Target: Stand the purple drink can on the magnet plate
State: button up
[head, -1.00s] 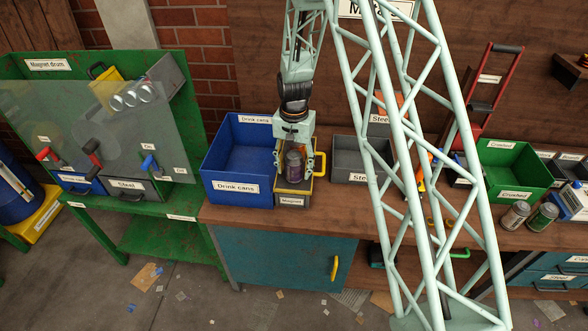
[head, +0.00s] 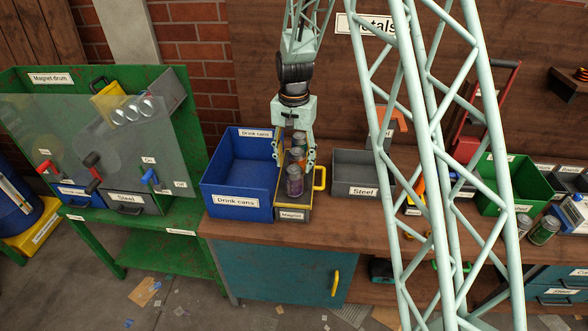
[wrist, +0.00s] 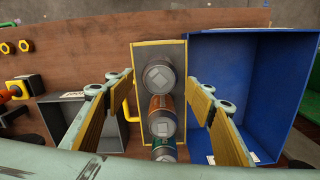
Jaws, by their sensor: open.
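The purple drink can (head: 294,184) stands upright at the front of the magnet plate (head: 292,215), a grey plate with yellow edges and a "Magnet" label. An orange can (head: 297,155) and a green can (head: 299,138) stand behind it in a row. In the wrist view the purple can's lid (wrist: 160,76) is farthest from my gripper's base, with the orange can (wrist: 163,118) and green can (wrist: 163,148) nearer. My gripper (head: 295,163) is open and empty, its fingers to either side of the row and apart from the purple can.
The blue "Drink cans" bin (head: 238,202) stands close on the left of the plate. A yellow handle (head: 320,177) sticks out on its right, before the grey "Steel" bin (head: 355,190). Bare worktop (head: 350,225) lies in front.

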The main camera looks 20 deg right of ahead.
jog(key=shift+r, duration=0.95)
jog(key=shift+s+r, duration=0.2)
jog(key=shift+r, duration=0.4)
jog(key=s+r+n+t, duration=0.1)
jog(key=s+r+n, duration=0.1)
jog(key=s+r, duration=0.85)
jog(key=s+r+n+t, duration=0.1)
jog(key=s+r, duration=0.7)
jog(key=r, duration=0.6)
jog(key=s+r+n+t, duration=0.1)
jog(key=s+r, duration=0.2)
jog(key=s, duration=1.1)
jog(key=s+r+n, duration=0.2)
jog(key=s+r, duration=0.2)
jog(key=s, duration=1.1)
jog(key=shift+n+t, duration=0.3)
jog(key=shift+t, duration=0.1)
jog(key=shift+s+d+r, duration=0.1)
jog(key=shift+s, duration=0.1)
